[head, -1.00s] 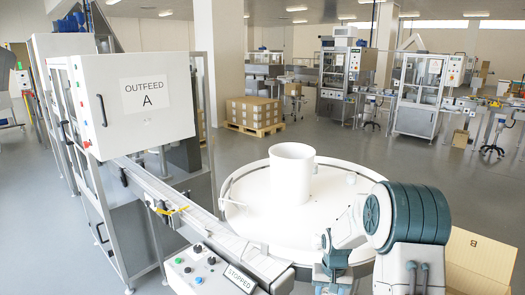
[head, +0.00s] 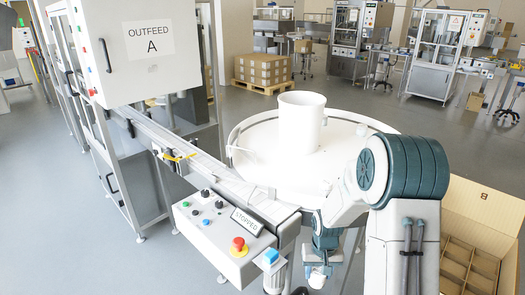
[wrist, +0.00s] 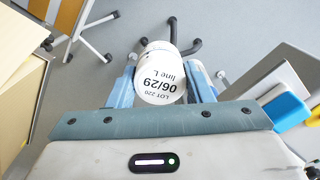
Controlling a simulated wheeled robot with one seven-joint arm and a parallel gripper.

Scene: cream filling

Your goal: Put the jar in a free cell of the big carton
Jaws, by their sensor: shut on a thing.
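In the wrist view a white jar (wrist: 160,84) with a lid printed "LOT 220 06/29 line L" sits between the two blue fingers. My gripper (wrist: 161,86) is shut on it. In the head view my gripper (head: 318,272) hangs low at the bottom centre, in front of the conveyor end and left of the carton. The big carton (head: 485,218) stands open at the lower right, with brown dividers forming cells. My arm hides its left part and the frame cuts off its near part, so not all cells show.
A control panel (head: 222,240) with a red stop button and a STOPPED sign (head: 246,221) is left of my gripper. The conveyor (head: 200,170) leads to a round white table (head: 262,150) behind my arm. Grey floor shows at lower left.

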